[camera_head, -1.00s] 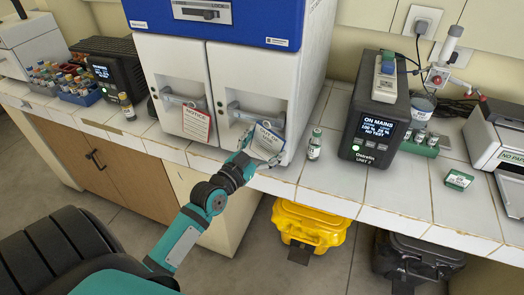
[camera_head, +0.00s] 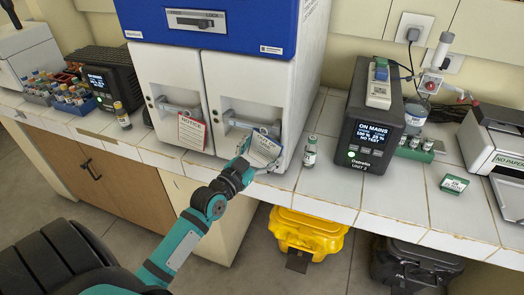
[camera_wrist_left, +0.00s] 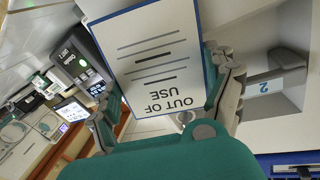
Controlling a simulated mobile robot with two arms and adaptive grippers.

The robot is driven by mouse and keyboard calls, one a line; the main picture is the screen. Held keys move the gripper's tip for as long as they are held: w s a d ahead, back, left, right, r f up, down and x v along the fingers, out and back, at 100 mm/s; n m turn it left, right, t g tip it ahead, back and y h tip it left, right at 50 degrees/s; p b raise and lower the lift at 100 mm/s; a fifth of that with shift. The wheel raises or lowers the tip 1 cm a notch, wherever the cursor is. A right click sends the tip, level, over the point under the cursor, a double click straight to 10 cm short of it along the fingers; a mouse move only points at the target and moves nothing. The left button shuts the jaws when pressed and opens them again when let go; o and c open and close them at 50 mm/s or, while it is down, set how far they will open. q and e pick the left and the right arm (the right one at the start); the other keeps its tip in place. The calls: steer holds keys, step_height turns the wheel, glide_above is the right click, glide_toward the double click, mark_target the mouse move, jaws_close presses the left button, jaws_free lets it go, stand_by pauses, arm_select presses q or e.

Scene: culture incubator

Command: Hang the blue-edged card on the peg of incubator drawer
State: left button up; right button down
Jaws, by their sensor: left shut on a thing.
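The blue-edged card (camera_head: 265,149) reads "OUT OF USE" in the left wrist view (camera_wrist_left: 155,60). My left gripper (camera_head: 254,154) is shut on its lower part and holds it tilted at the right incubator drawer. That drawer's grey handle (camera_head: 238,122) is just left of and above the card; it also shows right of the card in the left wrist view, with a blue "2" label (camera_wrist_left: 264,87). The peg cannot be made out, and I cannot tell whether the card touches it. A red-edged card (camera_head: 192,131) hangs on the left drawer. My right gripper is not in view.
A small green-capped vial (camera_head: 310,151) stands on the tiled bench right of the incubator (camera_head: 210,62). A dark unit with a lit display (camera_head: 376,125) stands farther right. A green-labelled box (camera_head: 454,184) lies near the bench edge. A yellow case (camera_head: 308,232) is below.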

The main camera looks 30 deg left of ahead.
arm_select(q)
steer(key=o, duration=0.7)
steer(key=shift+w, duration=0.1)
steer(key=shift+c, duration=0.2)
steer(key=s, duration=1.2)
steer(key=shift+a, duration=0.2)
steer(key=s+f+n+g, duration=0.1)
steer(key=s+f+g, duration=0.15)
steer(key=f, duration=0.85)
steer(key=s+f+g+y, duration=0.1)
steer(key=s+f+g, duration=0.15)
steer(key=f, duration=0.85)
steer(key=s+f+n+g, duration=0.1)
steer(key=s+f+g, duration=0.15)
steer(key=f, duration=0.85)
steer(key=s+d+f+g, duration=0.3)
steer(key=s+f, duration=0.4)
steer(key=s, duration=0.2)
steer(key=s+d+f+m+g, duration=0.1)
steer(key=s+d+f+g, duration=0.2)
steer(key=s+f, duration=0.5)
steer(key=s+d+f+g, duration=0.3)
steer(key=s+d+f, duration=0.1)
steer(key=s+f, duration=0.4)
steer(key=shift+s+f+h, duration=0.15)
steer(key=shift+s+h, duration=0.15)
steer(key=shift+s, duration=0.8)
